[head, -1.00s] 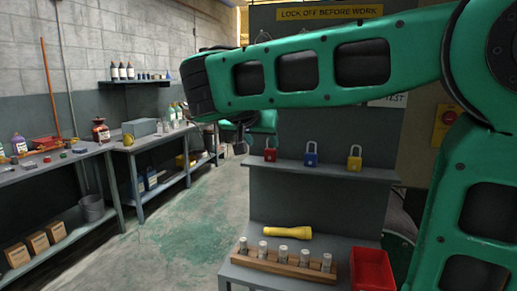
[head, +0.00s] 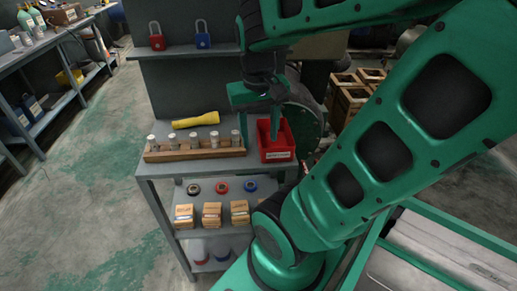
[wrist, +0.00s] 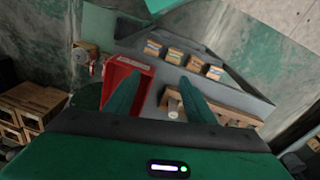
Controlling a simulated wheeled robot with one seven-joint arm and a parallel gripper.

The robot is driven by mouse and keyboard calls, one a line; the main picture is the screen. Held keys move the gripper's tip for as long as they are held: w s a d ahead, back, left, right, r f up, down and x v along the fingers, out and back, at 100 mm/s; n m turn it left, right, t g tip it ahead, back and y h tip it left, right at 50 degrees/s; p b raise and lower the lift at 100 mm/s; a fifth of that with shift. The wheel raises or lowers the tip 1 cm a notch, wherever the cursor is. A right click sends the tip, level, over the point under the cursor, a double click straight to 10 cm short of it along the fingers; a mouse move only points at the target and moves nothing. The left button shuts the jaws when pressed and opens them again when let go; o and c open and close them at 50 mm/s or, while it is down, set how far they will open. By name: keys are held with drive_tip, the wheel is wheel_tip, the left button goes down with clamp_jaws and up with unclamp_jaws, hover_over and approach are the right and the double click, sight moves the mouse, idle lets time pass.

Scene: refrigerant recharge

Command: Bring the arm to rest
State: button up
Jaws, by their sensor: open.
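My gripper (head: 262,122) is open, with its fingers pointing down near the red bin (head: 276,154) on the grey stand. Nothing shows between the fingers. In the wrist view my gripper's two green fingers (wrist: 158,85) are spread apart; the red bin (wrist: 112,78) lies behind the left finger. The wooden rack (wrist: 215,103) lies beside and beyond the right finger. My arm reaches across the right side of the head view, bent at the elbow.
The wooden rack (head: 190,153) holds several capped vials, left of the bin. A yellow flashlight (head: 196,120) lies behind it. A red padlock (head: 157,36) and a blue padlock (head: 203,34) stand on the shelf above. Open floor (head: 90,195) shows left of the stand.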

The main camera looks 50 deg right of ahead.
drive_tip(key=shift+g+y, duration=0.3)
drive_tip(key=shift+y, duration=0.4)
drive_tip(key=s+a+f, duration=0.2)
drive_tip(key=s+a, duration=0.1)
drive_tip(key=shift+s+a, duration=0.1)
drive_tip(key=shift+s, duration=0.2)
